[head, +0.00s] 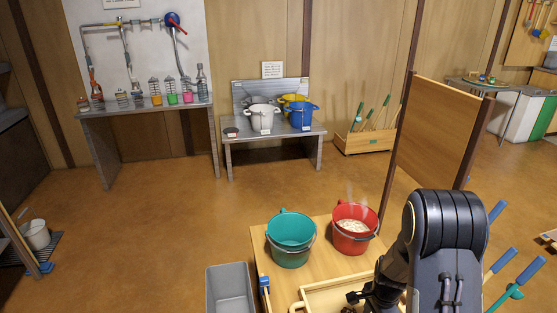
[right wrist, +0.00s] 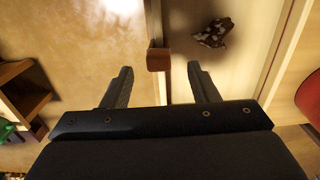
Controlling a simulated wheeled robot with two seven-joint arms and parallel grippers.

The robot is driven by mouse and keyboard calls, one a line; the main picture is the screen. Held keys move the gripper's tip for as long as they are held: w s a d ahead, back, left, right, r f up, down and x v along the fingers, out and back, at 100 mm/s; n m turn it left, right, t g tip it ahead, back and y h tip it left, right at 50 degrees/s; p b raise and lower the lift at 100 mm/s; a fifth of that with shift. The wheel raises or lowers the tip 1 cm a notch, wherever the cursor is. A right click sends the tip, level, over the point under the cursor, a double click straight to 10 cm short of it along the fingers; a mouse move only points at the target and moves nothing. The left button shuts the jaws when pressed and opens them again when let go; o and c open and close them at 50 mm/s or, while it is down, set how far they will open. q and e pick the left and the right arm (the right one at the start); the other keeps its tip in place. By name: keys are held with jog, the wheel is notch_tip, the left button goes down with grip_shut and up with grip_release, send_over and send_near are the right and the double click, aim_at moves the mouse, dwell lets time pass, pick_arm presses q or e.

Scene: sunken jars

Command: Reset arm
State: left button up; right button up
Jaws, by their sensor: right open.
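My right arm comes in from the lower right of the head view. Its dark gripper (head: 368,297) is over the wooden tray (head: 325,293) at the table's front. In the right wrist view my right gripper (right wrist: 161,80) is open, its two fingers apart with nothing held between them. A brown handle-like block (right wrist: 158,58) on the tray's edge shows just beyond the fingertips; I cannot tell whether they touch it. A dark brown, pale-flecked piece (right wrist: 214,33) lies inside the tray. My left gripper is not in view.
A teal bucket (head: 290,243) and a red bucket (head: 352,238) with pale contents and steam stand on the table behind the tray. A grey bin (head: 229,288) is at the table's left. A wooden panel (head: 437,130) rises at right. Open floor lies beyond.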

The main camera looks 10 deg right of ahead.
jog(key=s+a+r+n+t+y+p, duration=0.1)
jog(key=s+a+r+n+p, duration=0.15)
jog(key=r, duration=0.75)
jog(key=s+a+r+n+t+y+p, duration=0.2)
jog(key=s+a+r+n, duration=0.2)
jog(key=r, duration=0.5)
jog(key=s+a+r+n+t+y+p, duration=0.1)
jog(key=s+a+r+n+p, duration=0.25)
jog(key=r, duration=0.65)
pick_arm(q)
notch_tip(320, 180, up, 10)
jog(key=p, duration=0.1)
jog(key=shift+p, duration=0.35)
pick_arm(e)
jog(key=s+a+r+n+t, duration=0.1)
jog(key=s+a+r+n, duration=0.1)
jog(key=s+r+n, duration=0.2)
jog(key=s+r, duration=0.1)
jog(key=s, duration=0.2)
jog(key=shift+s+r+n+t, duration=0.3)
jog(key=shift+s+r, duration=0.1)
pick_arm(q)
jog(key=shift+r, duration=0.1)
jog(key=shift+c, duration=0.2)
pick_arm(e)
jog(key=shift+s+n, duration=0.4)
jog(key=shift+s, duration=0.05)
